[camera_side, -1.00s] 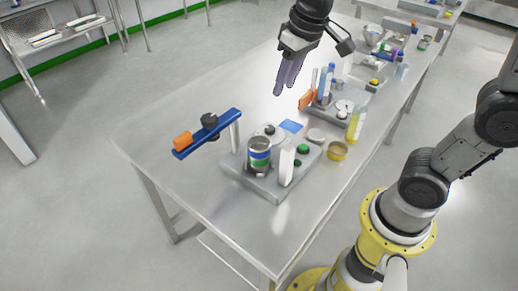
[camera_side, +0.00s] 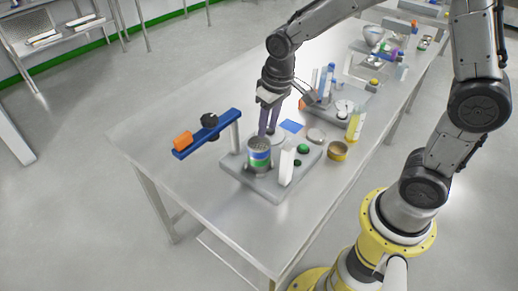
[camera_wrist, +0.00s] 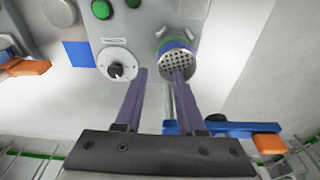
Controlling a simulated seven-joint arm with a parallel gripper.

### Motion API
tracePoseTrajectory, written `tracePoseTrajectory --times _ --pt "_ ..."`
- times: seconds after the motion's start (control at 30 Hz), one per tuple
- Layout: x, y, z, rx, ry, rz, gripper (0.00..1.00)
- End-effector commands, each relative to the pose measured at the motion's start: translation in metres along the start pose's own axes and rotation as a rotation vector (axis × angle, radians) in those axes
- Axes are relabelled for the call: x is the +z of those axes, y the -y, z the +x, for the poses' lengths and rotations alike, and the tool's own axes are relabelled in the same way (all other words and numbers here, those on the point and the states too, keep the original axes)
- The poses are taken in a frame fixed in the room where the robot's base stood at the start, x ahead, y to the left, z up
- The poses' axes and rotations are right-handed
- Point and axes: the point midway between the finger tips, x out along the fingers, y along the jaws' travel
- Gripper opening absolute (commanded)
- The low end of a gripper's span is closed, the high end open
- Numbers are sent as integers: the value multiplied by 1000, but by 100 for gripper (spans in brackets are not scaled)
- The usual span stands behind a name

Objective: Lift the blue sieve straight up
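The sieve stack (camera_side: 259,168) stands upright on a grey base plate (camera_side: 235,168). It is a metal cylinder with a blue band, which I take as the blue sieve (camera_side: 259,154), above a green one. Its perforated top also shows in the wrist view, with the blue sieve (camera_wrist: 176,45) beside it. My gripper (camera_side: 267,132) points down just behind the stack in the side view. In the wrist view my gripper (camera_wrist: 160,72) is open and empty, its two purple fingers apart. The right finger overlaps the perforated top in the picture; I cannot tell if they touch.
A blue arm with an orange end (camera_side: 207,134) stands on a post left of the stack. A white upright block (camera_side: 286,167) and green buttons (camera_side: 302,148) are on the plate. A yellow bottle (camera_side: 355,124) stands to the right. The table's left front is clear.

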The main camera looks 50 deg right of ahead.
Motion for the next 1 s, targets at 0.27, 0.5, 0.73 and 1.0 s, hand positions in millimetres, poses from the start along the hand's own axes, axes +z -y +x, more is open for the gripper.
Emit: tracePoseTrajectory --times 0.27,0.5,0.73,1.0 --pt "3 -1 39 1 5 0 38" --pt "2 -1 46 0 1 0 38" --pt "2 -1 46 0 1 0 15" --pt "2 -1 45 0 1 0 0"
